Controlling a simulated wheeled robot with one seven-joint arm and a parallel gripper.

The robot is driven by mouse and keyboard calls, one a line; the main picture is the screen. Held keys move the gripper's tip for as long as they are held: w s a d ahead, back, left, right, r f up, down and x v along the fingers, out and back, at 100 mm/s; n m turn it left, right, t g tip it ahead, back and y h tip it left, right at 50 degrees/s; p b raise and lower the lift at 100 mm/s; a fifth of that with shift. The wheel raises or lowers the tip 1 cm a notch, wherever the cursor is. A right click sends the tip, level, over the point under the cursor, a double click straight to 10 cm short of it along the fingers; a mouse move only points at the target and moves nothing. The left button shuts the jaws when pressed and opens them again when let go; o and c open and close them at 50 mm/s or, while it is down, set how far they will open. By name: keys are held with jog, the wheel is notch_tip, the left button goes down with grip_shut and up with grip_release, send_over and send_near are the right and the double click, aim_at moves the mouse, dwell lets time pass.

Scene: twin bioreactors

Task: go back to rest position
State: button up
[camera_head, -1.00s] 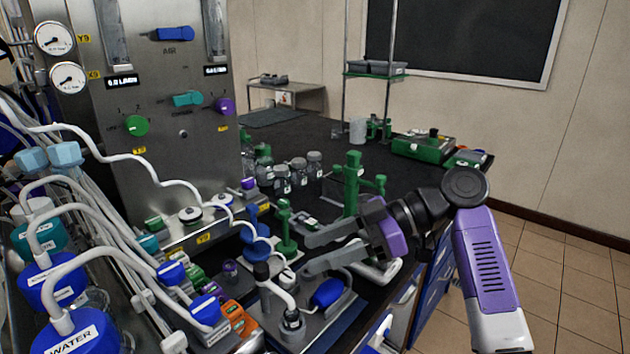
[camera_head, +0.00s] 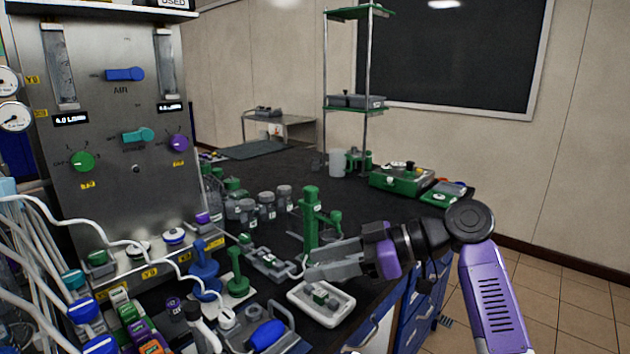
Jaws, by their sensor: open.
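My gripper (camera_head: 318,264) is in the head view at the lower middle, at the end of my purple and black arm that comes in from the right. Its grey jaws point left and hold nothing that I can see. They are seen nearly edge-on, so the gap between them is hard to make out. The gripper is in front of a green stand (camera_head: 311,222) and appears above a white tray (camera_head: 322,301) with small grey-green pieces. I cannot tell how far the jaws are from the stand.
A steel control panel (camera_head: 118,110) with knobs and white tubes fills the left. Several jars (camera_head: 267,205) stand behind the gripper. A green case (camera_head: 398,178) lies at the back right of the dark bench. Tiled floor (camera_head: 575,305) is clear at the right.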

jog(key=w+d+f+m+t+h, duration=0.3)
jog(key=w+d+f+m+t, duration=0.15)
jog(key=w+m+t, duration=0.4)
jog(key=s+d+f+m+t+h+p, duration=0.1)
jog(key=s+d+f+m+t+h, duration=0.3)
jog(key=s, duration=0.3)
jog(key=s+d+f+m+t+h+p, duration=0.1)
jog(key=s+d+f+m+t+h, duration=0.2)
jog(key=s+d+f+m, duration=0.25)
jog(key=s+d+n+g+h+p, duration=0.1)
jog(key=s+d+h+p, duration=0.1)
jog(key=s, duration=1.9)
jog(key=s+d+r+n+g+h+p, duration=0.1)
jog(key=s+d+p, duration=0.1)
jog(key=s, duration=1.9)
jog(key=shift+s+d+r+h+p, duration=0.25)
jog(key=shift+s+h+p, duration=0.1)
jog(key=shift+s+h, duration=0.05)
jog(key=shift+o, duration=0.4)
jog(key=shift+g, duration=0.25)
